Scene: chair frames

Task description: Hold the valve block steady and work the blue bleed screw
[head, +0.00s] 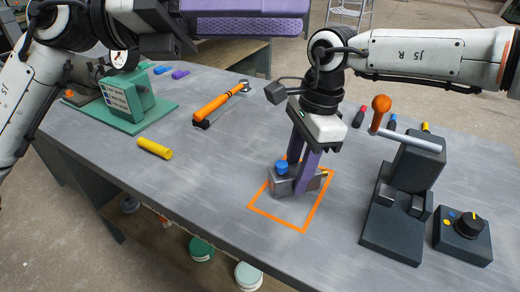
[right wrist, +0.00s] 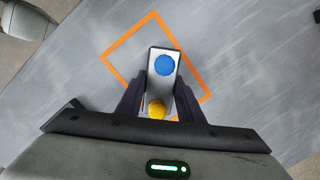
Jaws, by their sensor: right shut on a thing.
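The grey valve block (head: 283,186) stands on the bench, inside and partly over an orange square outline. The blue bleed screw (head: 282,167) is on its top; in the right wrist view the screw (right wrist: 164,65) sits at the block's far end, a yellow knob (right wrist: 157,108) at its near end. My right gripper (head: 304,172) comes down from above, its purple fingers shut on the valve block from both sides. My left gripper (head: 250,22) is high at the top edge, well above the bench and away from the block; its finger gap is not clear.
A dark lever press (head: 392,215) with an orange-knobbed handle and a dial box (head: 462,236) stand right of the block. An orange-handled tool (head: 220,102), a yellow cylinder (head: 154,148) and a green fixture (head: 130,100) lie to the left. Bench between them is clear.

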